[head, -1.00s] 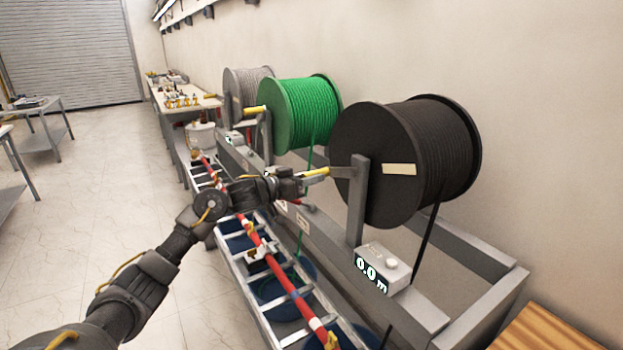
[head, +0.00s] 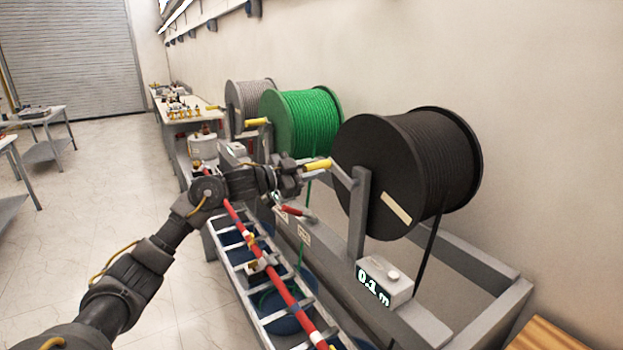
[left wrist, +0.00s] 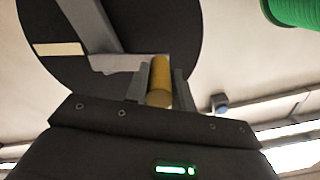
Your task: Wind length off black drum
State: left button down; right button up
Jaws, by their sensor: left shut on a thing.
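The black drum (head: 362,168) stands on a grey rack at the right, wound with dark cable, with a pale label strip (head: 396,208) on its face. A dark length (head: 428,250) hangs from it. A counter box (head: 386,284) below reads 0.1 m. My left gripper (head: 304,171) is shut on the yellow crank handle (head: 318,165) at the drum's left side. In the left wrist view, the handle (left wrist: 159,82) sits between the fingers, and the crank arm (left wrist: 92,28) and drum (left wrist: 30,20) show beyond. My right gripper is out of view.
A green drum (head: 305,120) and a grey drum (head: 250,98) stand farther back on the rack. A ladder-like frame with a red pole (head: 270,270) lies over blue bins (head: 290,315) below my left arm. Open floor lies at the left.

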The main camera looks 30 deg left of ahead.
pick_arm(q)
jog(key=r+m, duration=0.2)
jog(key=d+r+m, duration=0.1)
jog(key=shift+s+r+m, duration=0.1)
jog(key=shift+s+m, duration=0.25)
jog(key=shift+m, duration=0.05)
jog(key=s+d+r+m+b, duration=0.2)
jog(key=d+r+m+b, duration=0.1)
jog(key=m, duration=0.5)
jog(key=shift+s+d, duration=0.35)
jog(key=shift+d, duration=0.55)
jog(key=shift+r, duration=0.1)
jog(key=c, duration=1.2)
grip_release()
jog(key=shift+s+d, duration=0.1)
jog(key=shift+d, duration=0.1)
jog(key=shift+a, duration=0.1)
